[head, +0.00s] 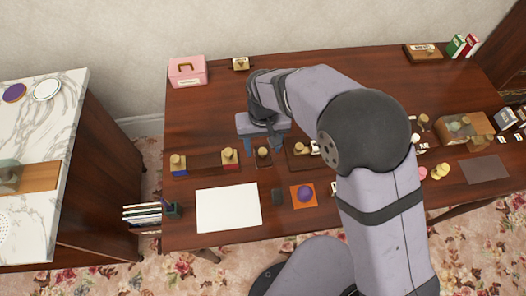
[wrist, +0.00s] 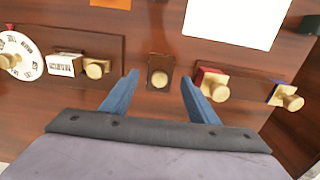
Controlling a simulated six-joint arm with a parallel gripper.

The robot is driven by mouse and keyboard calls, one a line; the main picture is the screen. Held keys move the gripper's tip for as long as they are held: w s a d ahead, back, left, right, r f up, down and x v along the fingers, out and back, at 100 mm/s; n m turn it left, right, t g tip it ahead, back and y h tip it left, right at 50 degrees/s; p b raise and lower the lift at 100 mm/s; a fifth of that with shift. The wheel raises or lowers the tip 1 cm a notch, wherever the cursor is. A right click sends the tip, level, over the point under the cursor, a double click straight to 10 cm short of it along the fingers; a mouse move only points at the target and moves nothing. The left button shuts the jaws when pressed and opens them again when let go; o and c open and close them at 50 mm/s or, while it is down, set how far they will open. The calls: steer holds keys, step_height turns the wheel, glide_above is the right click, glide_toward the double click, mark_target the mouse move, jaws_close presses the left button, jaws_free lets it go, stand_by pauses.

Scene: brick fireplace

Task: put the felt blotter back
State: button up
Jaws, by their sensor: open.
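I cannot tell for certain which thing is the felt blotter. A small dark brown block with a round pale wooden knob (wrist: 159,81) lies between my fingertips in the wrist view; it also shows in the head view (head: 263,153). My gripper (head: 264,144) is open above the desk, its blue fingers apart on either side of that block, with a gap on both sides; it also shows in the wrist view (wrist: 159,78). A small dark grey piece (head: 278,196) lies between the white sheet (head: 228,207) and an orange square (head: 303,195).
Red-based (head: 229,156) and blue-based (head: 178,165) knobbed pieces stand left of my gripper. A tray with a white dial (wrist: 20,56) is on the other side. A pink box (head: 187,70) stands at the back left, a dark grey sheet (head: 484,169) at the right.

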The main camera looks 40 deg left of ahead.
mark_target(263, 152)
step_height(263, 152, up, 8)
steer(key=b, duration=0.1)
stand_by(0.4)
steer(key=w+d+m, duration=0.2)
steer(key=w+d, duration=0.2)
steer(key=d, duration=0.6)
steer(key=w+d+m, duration=0.2)
steer(key=w+d, duration=0.2)
steer(key=d, duration=0.6)
steer(key=s+d+f+m, duration=0.1)
steer(key=s+d, duration=0.3)
steer(key=d, duration=0.6)
steer(key=s+d+f+m, duration=0.1)
steer(key=s+d+m, duration=0.3)
steer(key=d, duration=0.6)
steer(key=shift+s+d, duration=0.15)
steer(key=shift+d, duration=0.1)
step_height(263, 152, up, 4)
steer(key=p, duration=0.4)
